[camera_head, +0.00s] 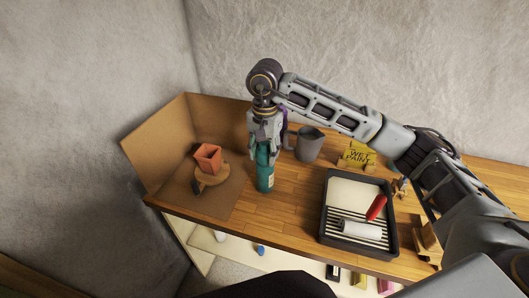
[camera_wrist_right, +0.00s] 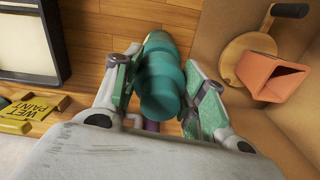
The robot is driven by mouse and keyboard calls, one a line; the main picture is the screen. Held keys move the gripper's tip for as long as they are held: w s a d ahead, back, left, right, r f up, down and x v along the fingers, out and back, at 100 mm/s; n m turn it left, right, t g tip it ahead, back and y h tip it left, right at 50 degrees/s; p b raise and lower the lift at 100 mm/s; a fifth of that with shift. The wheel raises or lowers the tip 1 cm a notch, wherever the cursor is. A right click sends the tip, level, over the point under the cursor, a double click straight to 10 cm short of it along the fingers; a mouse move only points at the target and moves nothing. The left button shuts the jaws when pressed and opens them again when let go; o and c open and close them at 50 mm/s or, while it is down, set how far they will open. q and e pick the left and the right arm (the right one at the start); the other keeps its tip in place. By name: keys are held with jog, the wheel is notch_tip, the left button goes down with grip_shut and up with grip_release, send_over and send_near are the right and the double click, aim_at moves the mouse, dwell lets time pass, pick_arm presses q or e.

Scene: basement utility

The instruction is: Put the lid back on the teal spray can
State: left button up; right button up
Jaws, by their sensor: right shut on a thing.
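The teal spray can (camera_head: 265,178) stands upright on the wooden bench, directly below my right gripper (camera_head: 264,142). In the right wrist view the can (camera_wrist_right: 160,43) shows beyond the fingers. My right gripper (camera_wrist_right: 162,95) is shut on the teal lid (camera_wrist_right: 160,101), with one green-padded finger on each side. The lid is in line with the can's top, and I cannot tell whether it is seated or just above. My left gripper is not in view.
A cardboard screen (camera_head: 158,135) and a round wooden board with an orange pot (camera_head: 208,157) stand left. A grey cup (camera_head: 309,145) and a purple thing (camera_head: 286,128) are close behind the can. A black paint tray (camera_head: 324,215) and yellow wet-paint sign (camera_head: 357,155) lie right.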

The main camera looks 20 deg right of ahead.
dwell(0.4)
jog(key=o, duration=0.8)
jog(key=o, duration=0.5)
jog(key=shift+r, duration=0.15)
jog(key=shift+r+p, duration=1.35)
jog(key=shift+r, duration=2)
